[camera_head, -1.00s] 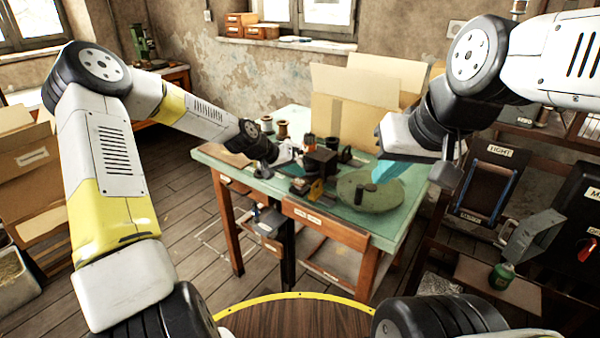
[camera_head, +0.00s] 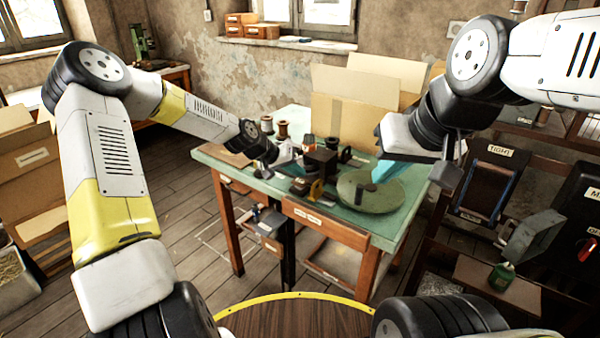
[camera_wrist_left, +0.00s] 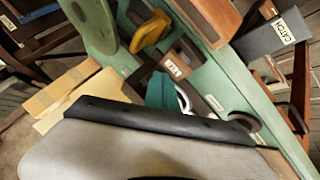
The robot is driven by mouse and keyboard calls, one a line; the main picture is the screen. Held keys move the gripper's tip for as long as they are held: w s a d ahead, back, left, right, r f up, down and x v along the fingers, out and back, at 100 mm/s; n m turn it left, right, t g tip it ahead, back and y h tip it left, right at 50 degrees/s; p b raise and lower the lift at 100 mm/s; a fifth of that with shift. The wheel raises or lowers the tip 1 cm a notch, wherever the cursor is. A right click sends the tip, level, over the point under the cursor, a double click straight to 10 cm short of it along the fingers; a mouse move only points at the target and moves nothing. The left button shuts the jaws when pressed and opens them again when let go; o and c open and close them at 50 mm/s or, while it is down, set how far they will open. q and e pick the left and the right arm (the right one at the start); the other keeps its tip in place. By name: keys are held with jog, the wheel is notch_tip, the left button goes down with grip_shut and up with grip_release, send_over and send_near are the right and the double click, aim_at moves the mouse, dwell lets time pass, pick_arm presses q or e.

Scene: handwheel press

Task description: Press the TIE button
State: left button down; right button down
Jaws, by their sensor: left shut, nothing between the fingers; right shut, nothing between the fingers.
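The tag that seems to read TIE (camera_wrist_left: 174,67) is on a dark block in the left wrist view, beyond the wrist's black edge. I cannot make out the button itself there. In the head view my left gripper (camera_head: 288,158) is low over the green workbench (camera_head: 395,220), just left of a dark box-shaped device (camera_head: 321,162). It is shut and empty; I cannot tell whether it touches anything. My right gripper (camera_head: 447,174) is shut and empty, raised at the bench's right side.
A round green disc (camera_head: 371,192) lies on the bench, right of the device. A yellow part (camera_wrist_left: 150,30) is near the tag in the left wrist view. Thread spools (camera_head: 282,130) and cardboard (camera_head: 352,122) stand behind. A rack with a TIGHT sign (camera_head: 501,150) is at right.

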aim_at(298, 182)
pick_arm(q)
jog(key=shift+f, duration=0.15)
jog(key=shift+f, duration=0.25)
jog(key=shift+f, duration=0.9)
dwell(1.0)
jog(key=shift+r, duration=1.3)
jog(key=shift+r, duration=2.55)
